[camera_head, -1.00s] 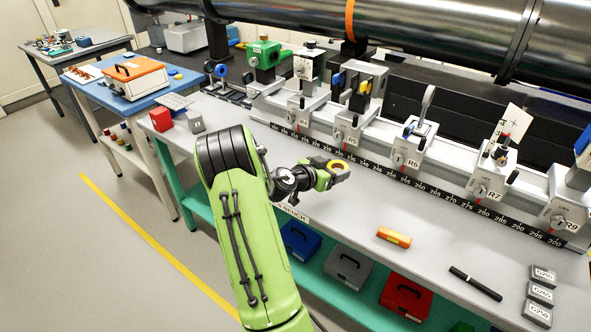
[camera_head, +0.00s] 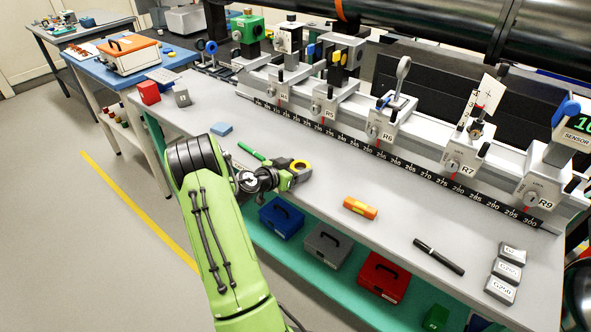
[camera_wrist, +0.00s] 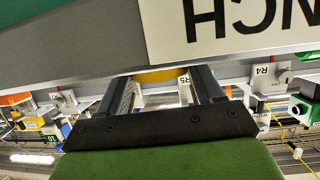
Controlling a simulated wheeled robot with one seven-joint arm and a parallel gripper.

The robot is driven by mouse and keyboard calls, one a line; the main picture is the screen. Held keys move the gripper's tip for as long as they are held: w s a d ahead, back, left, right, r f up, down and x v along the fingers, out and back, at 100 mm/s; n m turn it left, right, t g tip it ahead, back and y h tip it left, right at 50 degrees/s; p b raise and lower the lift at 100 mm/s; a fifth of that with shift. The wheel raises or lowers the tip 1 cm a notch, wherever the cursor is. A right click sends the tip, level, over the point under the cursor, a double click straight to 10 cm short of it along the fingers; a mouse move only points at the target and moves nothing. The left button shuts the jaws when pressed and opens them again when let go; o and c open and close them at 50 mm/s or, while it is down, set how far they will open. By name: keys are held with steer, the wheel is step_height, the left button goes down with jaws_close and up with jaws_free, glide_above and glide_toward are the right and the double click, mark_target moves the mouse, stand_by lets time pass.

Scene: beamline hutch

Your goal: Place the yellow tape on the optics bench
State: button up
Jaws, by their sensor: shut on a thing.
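The yellow tape (camera_head: 300,166) is a small ring held at the tip of my gripper (camera_head: 298,172). In the wrist view the tape (camera_wrist: 158,75) shows as a yellow band between the two fingers of my gripper (camera_wrist: 165,85), which is shut on it. The optics bench (camera_head: 320,200) is the long grey table with a ruled rail along its back. In the head view my gripper and the tape appear over the bench's front part; the gap to its top cannot be told. In the wrist view the bench's label (camera_wrist: 230,22) is close.
On the bench lie an orange-yellow level (camera_head: 360,208), a black pen (camera_head: 438,257), a green marker (camera_head: 252,151), a blue pad (camera_head: 221,129) and grey labelled blocks (camera_head: 502,274) at right. Rail mounts (camera_head: 385,118) line the back. Bare bench lies between gripper and rail.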

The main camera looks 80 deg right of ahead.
steer(key=shift+f, duration=0.15)
steer(key=o, duration=1)
steer(key=shift+r, duration=0.2)
